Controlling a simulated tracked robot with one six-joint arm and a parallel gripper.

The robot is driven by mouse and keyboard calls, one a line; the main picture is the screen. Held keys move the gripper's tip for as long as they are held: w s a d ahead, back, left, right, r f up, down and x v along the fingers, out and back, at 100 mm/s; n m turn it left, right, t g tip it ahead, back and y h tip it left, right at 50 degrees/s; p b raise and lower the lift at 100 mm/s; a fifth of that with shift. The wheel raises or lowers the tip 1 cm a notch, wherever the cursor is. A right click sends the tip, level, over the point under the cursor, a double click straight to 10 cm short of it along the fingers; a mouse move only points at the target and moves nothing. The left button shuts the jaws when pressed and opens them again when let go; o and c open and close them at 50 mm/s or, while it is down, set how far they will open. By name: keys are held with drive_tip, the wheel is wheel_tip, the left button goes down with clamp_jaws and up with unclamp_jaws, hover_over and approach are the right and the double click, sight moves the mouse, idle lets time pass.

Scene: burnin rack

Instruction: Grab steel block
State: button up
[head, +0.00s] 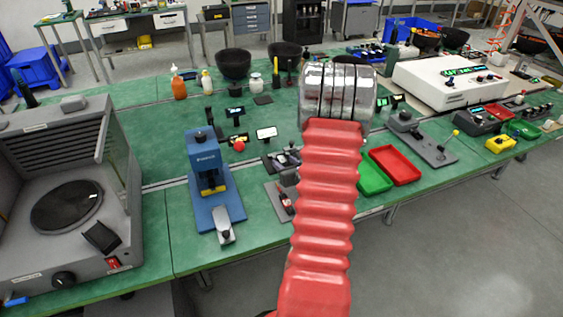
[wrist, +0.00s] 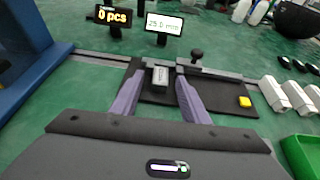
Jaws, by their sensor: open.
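A small grey metal block (wrist: 160,77), which looks like the steel block, sits on a dark fixture plate (wrist: 215,97) in the wrist view. My gripper (wrist: 158,84) is open, with one purple finger on the left of this block and the other on its right. A gap shows on the right side; contact on the left is hard to tell. Several pale silver blocks (wrist: 271,93) stand to the right of the fixture. In the head view my arm hides the gripper, and I cannot make out the block there.
A blue press (head: 207,165) stands left of the fixture. A green tray (head: 372,181) and a red tray (head: 394,158) lie to the right. Displays reading "0 pcs" (wrist: 114,16) and "25.0 mm" (wrist: 165,23) stand behind. A yellow piece (wrist: 245,102) lies on the fixture's right end.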

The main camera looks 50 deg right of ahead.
clamp_jaws()
idle(0.4)
drive_tip(key=shift+r, duration=0.15)
wheel_tip(320, 180, up, 10)
idle(0.8)
idle(0.5)
